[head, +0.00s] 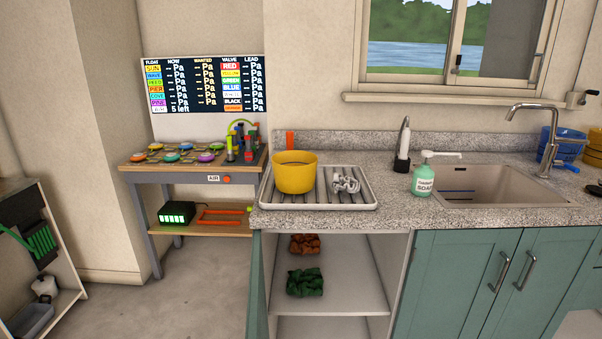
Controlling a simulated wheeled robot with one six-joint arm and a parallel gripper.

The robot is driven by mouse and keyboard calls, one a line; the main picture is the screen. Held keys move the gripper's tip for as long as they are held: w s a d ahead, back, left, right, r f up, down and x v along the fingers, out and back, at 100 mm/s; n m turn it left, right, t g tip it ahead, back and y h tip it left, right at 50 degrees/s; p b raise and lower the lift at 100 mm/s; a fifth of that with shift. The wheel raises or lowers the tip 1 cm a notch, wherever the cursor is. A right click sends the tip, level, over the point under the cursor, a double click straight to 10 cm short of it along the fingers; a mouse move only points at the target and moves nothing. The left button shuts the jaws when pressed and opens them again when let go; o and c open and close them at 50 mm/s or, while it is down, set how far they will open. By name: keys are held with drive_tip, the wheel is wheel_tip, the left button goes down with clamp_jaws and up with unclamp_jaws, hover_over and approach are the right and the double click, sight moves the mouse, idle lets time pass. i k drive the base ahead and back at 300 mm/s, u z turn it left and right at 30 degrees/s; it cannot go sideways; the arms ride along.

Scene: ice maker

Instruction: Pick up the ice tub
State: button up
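A round yellow tub (295,174) stands upright on the ribbed drain tray (318,206) at the left end of the stone counter. Its open top shows a dark inside, and I cannot make out what it holds. A grey open bin (33,318) sits on the low shelf at the far left, partly cut off by the shelf's side. No label shows which of these is the ice tub. My gripper is not in view.
A crumpled grey-white cloth (345,181) lies beside the yellow tub. A soap bottle (423,176), a sink (500,184) and a tall faucet (545,140) are to the right. A small table (195,177) with coloured discs stands left of the counter. The floor (190,295) in front is clear.

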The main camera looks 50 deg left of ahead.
sight(295, 171)
drive_tip(key=u, duration=0.4)
drive_tip(key=i, duration=0.65)
drive_tip(key=u, duration=0.8)
drive_tip(key=i, duration=0.35)
drive_tip(key=u, duration=0.35)
